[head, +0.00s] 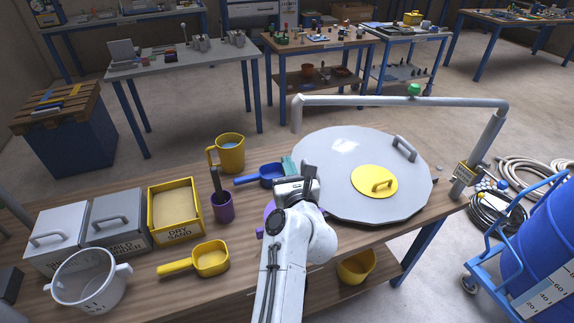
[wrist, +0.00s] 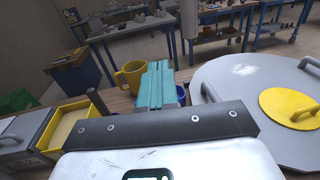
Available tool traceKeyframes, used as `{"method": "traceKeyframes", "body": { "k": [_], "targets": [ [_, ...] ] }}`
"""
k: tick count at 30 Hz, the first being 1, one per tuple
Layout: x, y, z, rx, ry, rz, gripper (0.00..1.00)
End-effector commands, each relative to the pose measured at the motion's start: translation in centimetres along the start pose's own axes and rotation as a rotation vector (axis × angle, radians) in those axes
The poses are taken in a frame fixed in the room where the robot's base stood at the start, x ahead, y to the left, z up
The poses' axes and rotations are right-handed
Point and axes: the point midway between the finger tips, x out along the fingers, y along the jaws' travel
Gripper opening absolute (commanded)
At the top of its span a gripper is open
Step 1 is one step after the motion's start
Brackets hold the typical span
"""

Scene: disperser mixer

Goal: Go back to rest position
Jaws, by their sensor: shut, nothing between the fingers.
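My gripper shows in the wrist view as two teal fingers (wrist: 155,86) pressed together with nothing between them. In the head view its teal tips (head: 289,164) show just past the grey wrist, above the table, left of the large round grey lid (head: 340,150). The gripper points away from me and its fingers appear clear of the table. My white arm hides part of a purple item behind it and part of the blue scoop lies close to the wrist.
The wooden table (head: 120,205) holds a yellow jug (head: 229,154), blue scoop (head: 262,177), purple cup (head: 223,208), yellow scoop (head: 210,259), dry sand box (head: 175,210), grey lidded boxes and a white pot (head: 90,284). A grey pipe (head: 400,101) arches behind the lid. A blue drum (head: 540,245) stands right.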

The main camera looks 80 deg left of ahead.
Motion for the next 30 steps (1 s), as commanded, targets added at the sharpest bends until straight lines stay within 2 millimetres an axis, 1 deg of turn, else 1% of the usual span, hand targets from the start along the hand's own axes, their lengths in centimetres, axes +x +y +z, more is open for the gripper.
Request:
{"method": "traceKeyframes", "body": {
  "k": [1, 5, 13, 15, 17, 20, 23, 24, 26, 27, 29, 30],
  "targets": [
    [-0.5, 0.2, -0.1, 0.000, 0.001, 0.000, 0.00],
    [-1.1, 0.5, 0.0, 0.000, 0.001, 0.001, 0.00],
    [-1.3, 0.5, -0.1, -0.001, 0.001, 0.001, 0.00],
    [-1.6, 0.1, -0.3, -0.011, 0.006, -0.003, 0.00],
    [-2.3, -0.7, -0.9, -0.042, 0.019, -0.012, 0.00],
    [-5.0, -3.3, -2.8, -0.149, 0.068, -0.035, 0.00],
    [-9.4, -7.0, -5.5, -0.315, 0.151, -0.062, 0.00],
    [-11.5, -8.5, -6.7, -0.389, 0.193, -0.071, 0.00],
    [-14.7, -10.5, -8.5, -0.496, 0.258, -0.078, 0.00],
    [-16.9, -11.8, -9.6, -0.565, 0.304, -0.080, 0.00],
    [-20.4, -13.4, -11.2, -0.663, 0.376, -0.078, 0.00],
    [-22.7, -14.3, -12.3, -0.725, 0.425, -0.073, 0.00]
  ]
}}
